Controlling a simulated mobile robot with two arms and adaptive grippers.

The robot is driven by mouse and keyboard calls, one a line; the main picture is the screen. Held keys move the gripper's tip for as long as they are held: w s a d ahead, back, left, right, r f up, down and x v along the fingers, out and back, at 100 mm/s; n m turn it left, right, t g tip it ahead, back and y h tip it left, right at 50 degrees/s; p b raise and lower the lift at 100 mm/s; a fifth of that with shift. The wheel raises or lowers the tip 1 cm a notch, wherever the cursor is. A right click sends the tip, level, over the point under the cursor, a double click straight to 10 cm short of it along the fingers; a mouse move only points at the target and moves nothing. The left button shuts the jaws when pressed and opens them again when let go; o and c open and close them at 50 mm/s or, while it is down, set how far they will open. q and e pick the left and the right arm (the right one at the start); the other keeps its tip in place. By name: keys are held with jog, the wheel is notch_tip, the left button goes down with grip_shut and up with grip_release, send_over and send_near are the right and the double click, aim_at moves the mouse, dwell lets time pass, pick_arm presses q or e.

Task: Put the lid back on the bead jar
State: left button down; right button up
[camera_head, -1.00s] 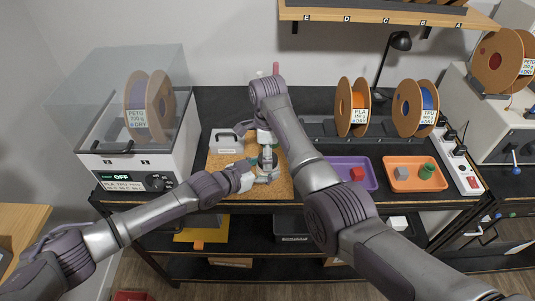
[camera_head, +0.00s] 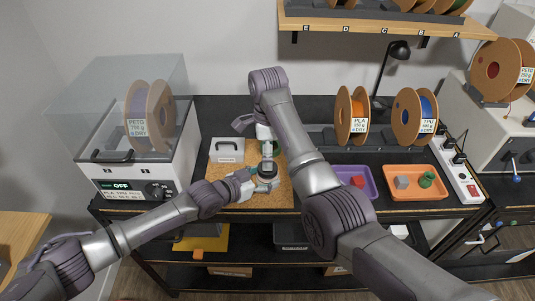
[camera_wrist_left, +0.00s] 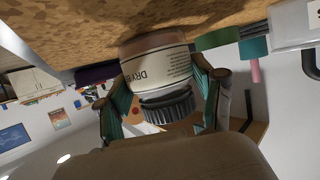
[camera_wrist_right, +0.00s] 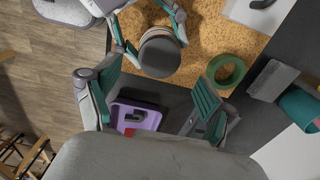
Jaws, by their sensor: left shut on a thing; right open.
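The bead jar (camera_wrist_left: 158,68), clear with a pale label, stands on the cork mat (camera_head: 232,195). My left gripper (camera_head: 264,181) is shut around its side, with one finger on each side in the left wrist view. The dark ribbed lid (camera_wrist_left: 168,108) is on the jar's mouth; its round top (camera_wrist_right: 160,56) shows in the right wrist view. I cannot tell how tightly it sits. My right gripper (camera_wrist_right: 155,88) is open and empty above the jar, the lid lying beyond its parted fingers. In the head view, the right arm partly hides this area.
A green ring (camera_wrist_right: 225,70) and a white handled box (camera_head: 227,150) are close to the jar. A purple tray (camera_head: 368,194) and an orange tray (camera_head: 415,190) lie to the right. Filament spools (camera_head: 352,115) stand behind. A dryer box (camera_head: 140,150) is at left.

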jog(key=shift+c, duration=0.4)
jog(key=n, duration=0.1)
jog(key=r+n, duration=0.1)
jog(key=n, duration=0.1)
jog(key=shift+w+a+r, duration=0.1)
jog(key=shift+w+a, duration=0.1)
jog(key=shift+w, duration=0.2)
jog(key=n, duration=0.2)
jog(key=r+n, duration=0.1)
jog(key=n, duration=0.2)
jog(key=shift+w+a+r+n+t, duration=0.15)
jog(key=shift+w+a+n+t, duration=0.15)
jog(key=shift+t, duration=0.1)
jog(key=n, duration=0.3)
jog(key=r+n, duration=0.1)
jog(key=n, duration=0.1)
jog(key=shift+w+a, duration=0.15)
jog(key=shift+a, duration=0.15)
jog(key=n, duration=0.5)
jog(key=shift+a+r, duration=0.15)
jog(key=shift+r, duration=0.15)
jog(key=n, duration=1)
jog(key=s+n, duration=0.1)
jog(key=n, duration=0.4)
jog(key=shift+d, duration=0.4)
jog(key=n, duration=0.4)
jog(key=d+n, duration=0.1)
jog(key=n, duration=0.2)
jog(key=shift+s+f+g, duration=0.35)
jog(key=shift+f+g, duration=0.05)
